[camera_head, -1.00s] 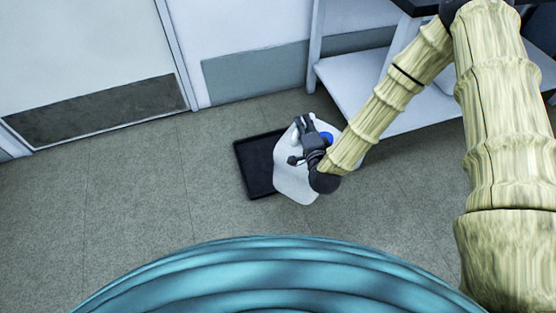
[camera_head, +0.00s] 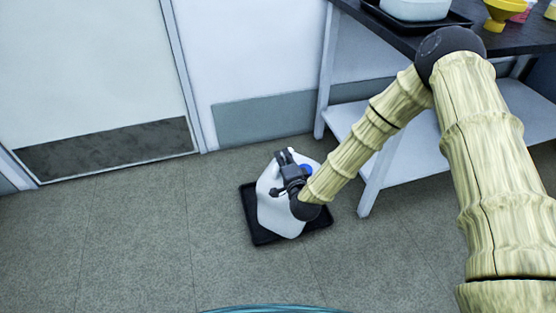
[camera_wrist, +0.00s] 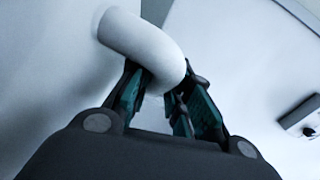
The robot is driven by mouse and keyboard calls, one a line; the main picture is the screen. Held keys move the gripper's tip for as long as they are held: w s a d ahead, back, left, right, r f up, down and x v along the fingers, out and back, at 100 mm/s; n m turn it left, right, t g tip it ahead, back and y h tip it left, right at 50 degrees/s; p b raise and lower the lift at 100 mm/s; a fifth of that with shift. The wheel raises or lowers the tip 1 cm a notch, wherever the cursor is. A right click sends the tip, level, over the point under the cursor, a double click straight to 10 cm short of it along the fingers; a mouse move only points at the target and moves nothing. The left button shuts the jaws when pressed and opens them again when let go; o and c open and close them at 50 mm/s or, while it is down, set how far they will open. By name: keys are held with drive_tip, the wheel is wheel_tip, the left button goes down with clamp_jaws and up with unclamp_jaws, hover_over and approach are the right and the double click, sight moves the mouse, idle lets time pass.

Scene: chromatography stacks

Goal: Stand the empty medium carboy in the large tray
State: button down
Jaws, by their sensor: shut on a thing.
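A white carboy (camera_head: 275,215) with a blue cap (camera_head: 306,169) shows in the head view over a black tray (camera_head: 262,236) on the floor. The carboy looks roughly upright and lies within the tray's outline; I cannot tell whether its base touches the tray. My gripper (camera_head: 285,160) is at the top of the carboy. In the wrist view my gripper (camera_wrist: 160,88) is shut around the carboy's curved white handle (camera_wrist: 143,42). The carboy's right side is partly hidden by my gripper and arm.
A bench (camera_head: 400,38) with a white lower shelf (camera_head: 400,160) stands to the right. On its top are another white container (camera_head: 415,8) in a dark tray and a yellow funnel (camera_head: 500,14). A door (camera_head: 90,80) is at the back left. The floor on the left is clear.

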drive_tip(key=shift+r+b+x, duration=0.1)
drive_tip(key=shift+b+x, duration=0.35)
drive_tip(key=shift+x, duration=1.05)
drive_tip(key=shift+r+b+x, duration=0.15)
drive_tip(key=shift+b+x, duration=0.3)
drive_tip(key=shift+x, duration=1)
drive_tip(key=shift+w+a+f, duration=0.2)
drive_tip(key=shift+f+b, duration=1.2)
drive_tip(key=shift+f, duration=0.35)
drive_tip(key=c, duration=1.3)
unclamp_jaws()
drive_tip(key=shift+s, duration=0.1)
drive_tip(key=p+v, duration=0.4)
drive_tip(key=v, duration=0.8)
